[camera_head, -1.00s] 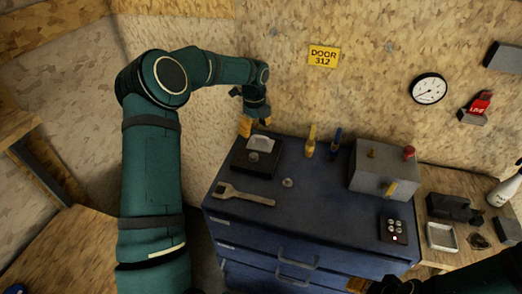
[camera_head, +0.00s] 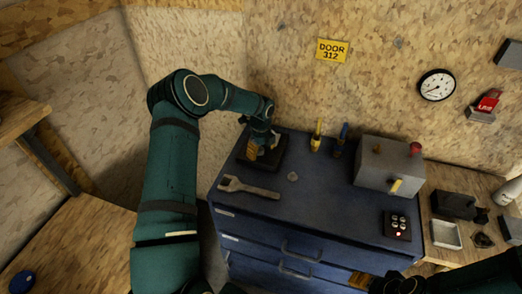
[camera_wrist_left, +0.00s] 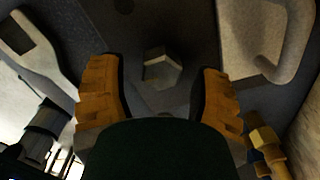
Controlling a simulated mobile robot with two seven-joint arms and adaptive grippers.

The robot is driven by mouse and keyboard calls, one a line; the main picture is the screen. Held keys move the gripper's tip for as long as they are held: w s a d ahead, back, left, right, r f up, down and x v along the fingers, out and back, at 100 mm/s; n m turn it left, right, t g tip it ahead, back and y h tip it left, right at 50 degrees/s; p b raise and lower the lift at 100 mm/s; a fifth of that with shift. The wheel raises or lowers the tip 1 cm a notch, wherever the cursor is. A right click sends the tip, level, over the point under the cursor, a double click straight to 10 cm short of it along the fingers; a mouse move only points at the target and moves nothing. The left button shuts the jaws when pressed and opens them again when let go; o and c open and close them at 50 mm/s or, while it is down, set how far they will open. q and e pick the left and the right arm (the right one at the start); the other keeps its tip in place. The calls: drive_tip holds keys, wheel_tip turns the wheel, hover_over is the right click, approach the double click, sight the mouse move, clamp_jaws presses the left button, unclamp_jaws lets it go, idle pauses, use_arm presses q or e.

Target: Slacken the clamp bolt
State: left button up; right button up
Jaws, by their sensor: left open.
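The clamp (camera_head: 279,158) is a dark block on the left rear of the blue cabinet top; my left gripper hides much of it. The clamp bolt's grey hex head (camera_wrist_left: 162,68) shows in the left wrist view, between the two orange fingers. My left gripper (camera_head: 258,151) is open and low over the clamp, its fingers (camera_wrist_left: 159,80) on either side of the bolt head with gaps visible. A grey wrench (camera_head: 250,188) lies in front of the clamp. My right gripper (camera_head: 372,282) shows only partly at the bottom edge; its jaws are unclear.
A small round metal piece (camera_head: 293,177) lies on the blue cabinet (camera_head: 320,215). Yellow (camera_head: 316,136) and blue-handled (camera_head: 341,141) tools stand at the back. A grey box (camera_head: 388,168) with a red knob and a button panel (camera_head: 397,225) are to the right. The middle top is mostly clear.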

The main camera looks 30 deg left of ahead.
use_arm(q)
clamp_jaws()
drive_tip(key=shift+n, duration=0.3)
